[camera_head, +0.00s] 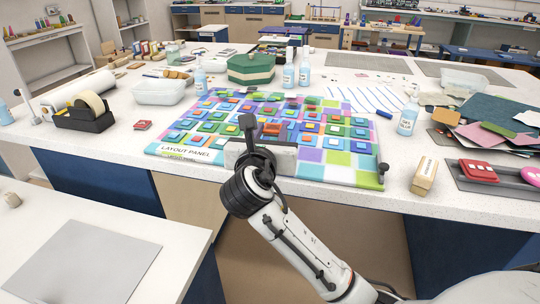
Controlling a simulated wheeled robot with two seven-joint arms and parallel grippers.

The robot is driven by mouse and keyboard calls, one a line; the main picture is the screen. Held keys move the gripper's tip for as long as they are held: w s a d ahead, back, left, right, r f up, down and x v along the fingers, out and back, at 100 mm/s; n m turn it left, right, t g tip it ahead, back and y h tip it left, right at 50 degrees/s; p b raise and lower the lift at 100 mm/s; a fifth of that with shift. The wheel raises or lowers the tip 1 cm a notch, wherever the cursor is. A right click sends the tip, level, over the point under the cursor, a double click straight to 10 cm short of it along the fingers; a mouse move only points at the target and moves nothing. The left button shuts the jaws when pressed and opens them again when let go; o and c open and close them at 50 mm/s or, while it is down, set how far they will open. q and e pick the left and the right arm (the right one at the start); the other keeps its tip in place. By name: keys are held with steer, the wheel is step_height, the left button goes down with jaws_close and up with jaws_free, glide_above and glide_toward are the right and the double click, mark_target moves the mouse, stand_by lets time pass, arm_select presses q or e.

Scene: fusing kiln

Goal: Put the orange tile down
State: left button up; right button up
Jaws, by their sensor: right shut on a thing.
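My right gripper (262,143) reaches in from the bottom right and is over the front middle of the layout panel (340,173). The orange tile (271,129) shows just past the gripper's grey body, and the gripper is shut on it. The gripper hides its own fingertips and part of the tile, so I cannot tell whether the tile touches the panel. The panel is a board of coloured squares, many with smaller tiles stacked on them. My left gripper is not in view.
A tape dispenser (84,112), a clear tub (158,93) and a small red piece (143,125) are left of the panel. A green box (251,69) and bottles (304,68) stand behind it. A wooden block (424,177) and coloured sheets (484,134) are at right.

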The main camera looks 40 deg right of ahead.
steer(key=shift+w+d+r+m+g+h, duration=0.2)
steer(key=shift+w+r+m+g+h, duration=0.3)
steer(key=shift+w+r, duration=0.55)
steer(key=shift+f, duration=0.15)
step_height(320, 180, down, 9)
steer(key=shift+f+b, duration=0.1)
steer(key=shift+b, duration=1)
steer(key=o, duration=0.8)
